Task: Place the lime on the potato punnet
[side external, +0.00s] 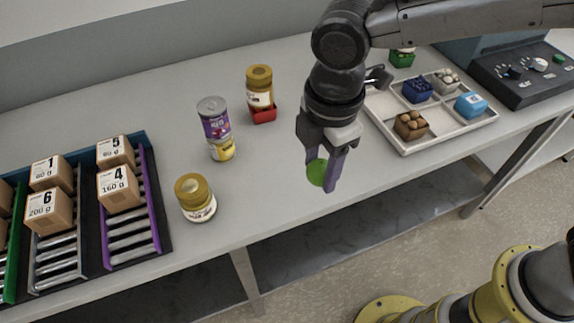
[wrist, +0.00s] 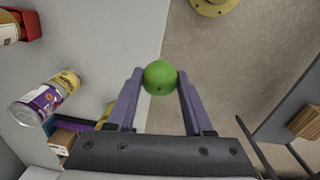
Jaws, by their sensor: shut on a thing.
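A green lime (side external: 316,173) is held between the purple fingers of my gripper (side external: 322,175), above the table's front edge. In the wrist view the lime (wrist: 160,78) sits between the fingertips of my gripper (wrist: 160,75), with a finger on each side. The potato punnet (side external: 411,125), a small brown container with brown round potatoes, stands in the front left part of the white tray (side external: 407,149). It is to the right of my gripper and apart from it. I do not see the potato punnet in the wrist view.
The tray also holds a dark blue punnet (side external: 417,89), a pale-filled punnet (side external: 446,80) and a blue box (side external: 470,105). A green punnet (side external: 402,59) is behind it. Jars and cans, including a purple can (side external: 214,121), stand left. Bare table lies between them and the tray.

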